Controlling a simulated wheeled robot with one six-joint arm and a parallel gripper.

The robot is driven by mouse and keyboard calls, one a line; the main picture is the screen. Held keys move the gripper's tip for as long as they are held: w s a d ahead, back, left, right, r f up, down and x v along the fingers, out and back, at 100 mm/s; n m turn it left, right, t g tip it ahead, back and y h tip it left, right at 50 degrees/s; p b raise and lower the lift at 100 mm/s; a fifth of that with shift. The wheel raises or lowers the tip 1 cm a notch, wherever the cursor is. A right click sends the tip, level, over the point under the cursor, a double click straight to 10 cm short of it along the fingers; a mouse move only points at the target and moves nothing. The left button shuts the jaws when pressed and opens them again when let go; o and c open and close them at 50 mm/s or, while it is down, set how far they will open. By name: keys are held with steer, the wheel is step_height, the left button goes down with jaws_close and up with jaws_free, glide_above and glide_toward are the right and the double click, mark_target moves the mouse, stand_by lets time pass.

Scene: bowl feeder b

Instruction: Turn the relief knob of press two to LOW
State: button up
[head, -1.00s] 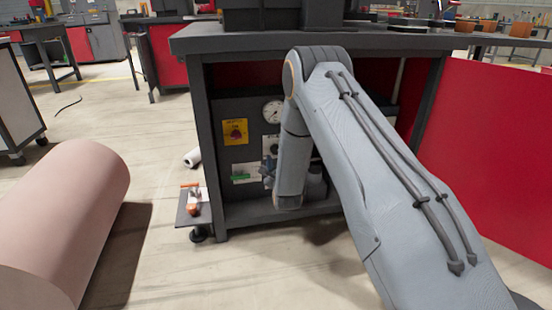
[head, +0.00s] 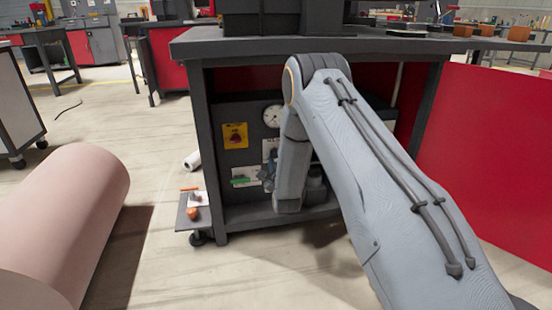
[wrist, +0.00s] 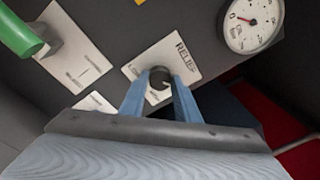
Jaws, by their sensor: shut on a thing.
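The relief knob (wrist: 158,76) is a dark round knob on a white plate (wrist: 178,52) marked RELIEF in the wrist view. My gripper (wrist: 160,88) is shut on it, with one blue finger on each side. The word LOW shows partly on the plate, left of the knob. The knob's pointer cannot be made out. In the head view my gripper (head: 267,172) is at the panel under the bench, and my arm hides part of the panel there.
A pressure gauge (wrist: 250,22) is at upper right in the wrist view, and a green lever handle (wrist: 20,34) at upper left. In the head view a yellow plate with a red switch (head: 235,136) is left of my arm. A bench leg (head: 208,150) and small side shelf (head: 184,217) stand left.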

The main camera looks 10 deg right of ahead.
steer(key=n+p, duration=0.3)
steer(key=n, duration=0.2)
steer(key=n+p, duration=0.2)
steer(key=n, duration=0.2)
steer(key=shift+f+n+t, duration=0.15)
steer(key=shift+n+t, duration=0.15)
steer(key=shift+n, duration=0.1)
steer(key=n+p, duration=0.2)
steer(key=n, duration=0.3)
steer(key=shift+d+f+n+y, duration=0.1)
steer(key=shift+n+y, duration=0.3)
steer(key=n+p, duration=0.2)
steer(key=n, duration=0.2)
steer(key=shift+d+n+y, duration=0.1)
steer(key=shift+n+y, duration=0.3)
steer(key=n+p, duration=0.1)
steer(key=n, duration=0.4)
steer(key=shift+y+p, duration=0.3)
steer(key=n+p, duration=0.1)
steer(key=n, duration=0.4)
steer(key=shift+d+n+p, duration=0.15)
steer(key=shift+n+p, duration=0.15)
steer(key=n+p, duration=0.1)
steer(key=n, duration=0.3)
steer(key=shift+n, duration=0.3)
steer(key=n+p, duration=0.1)
steer(key=n, duration=0.3)
steer(key=shift+g, duration=0.4)
steer(key=shift+n, duration=0.3)
